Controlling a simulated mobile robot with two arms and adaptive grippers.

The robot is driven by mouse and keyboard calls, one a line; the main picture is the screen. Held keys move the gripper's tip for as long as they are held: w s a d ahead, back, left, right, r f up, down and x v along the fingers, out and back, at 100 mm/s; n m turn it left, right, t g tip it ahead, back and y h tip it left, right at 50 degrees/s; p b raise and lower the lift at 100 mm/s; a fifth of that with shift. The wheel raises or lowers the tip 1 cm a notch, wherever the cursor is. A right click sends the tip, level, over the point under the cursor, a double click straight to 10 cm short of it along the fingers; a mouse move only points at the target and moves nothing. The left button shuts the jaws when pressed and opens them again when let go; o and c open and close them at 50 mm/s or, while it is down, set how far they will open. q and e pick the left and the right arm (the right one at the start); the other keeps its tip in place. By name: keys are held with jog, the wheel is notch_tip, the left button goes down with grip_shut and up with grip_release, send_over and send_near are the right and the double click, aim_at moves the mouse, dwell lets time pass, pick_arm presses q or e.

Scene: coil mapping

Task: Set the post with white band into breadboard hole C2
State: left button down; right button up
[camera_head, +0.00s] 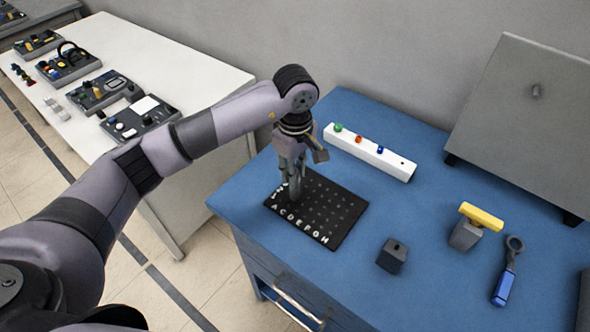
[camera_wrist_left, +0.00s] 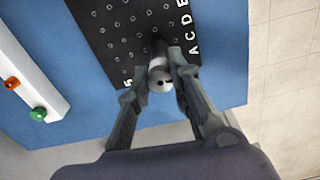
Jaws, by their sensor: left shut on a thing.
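The black breadboard (camera_head: 345,226) lies on the blue table, with white letters along its near edge and rows of holes. My left gripper (camera_head: 296,190) is over its left part, pointing down. In the left wrist view my left gripper (camera_wrist_left: 157,76) is shut on a grey post (camera_wrist_left: 160,79) with a pale band. The post's far end reaches toward the breadboard (camera_wrist_left: 105,28) near the lettered edge. I cannot tell whether it is in a hole, or which one. Some letters and holes are hidden by the gripper. My right gripper is not in view.
A white rack (camera_head: 350,149) behind the board holds green, orange and blue-topped pieces and has a dark hole at its right end. A dark block (camera_head: 392,256), a yellow-topped tool (camera_head: 466,232) and a blue-handled tool (camera_head: 505,285) lie right. A grey panel (camera_head: 535,120) stands behind.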

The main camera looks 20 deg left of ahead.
pick_arm(q)
jog(key=m, duration=0.4)
jog(key=shift+f, duration=0.15)
jog(key=c, duration=1.4)
grip_release()
jog(key=shift+o, duration=0.2)
jog(key=shift+r, duration=0.2)
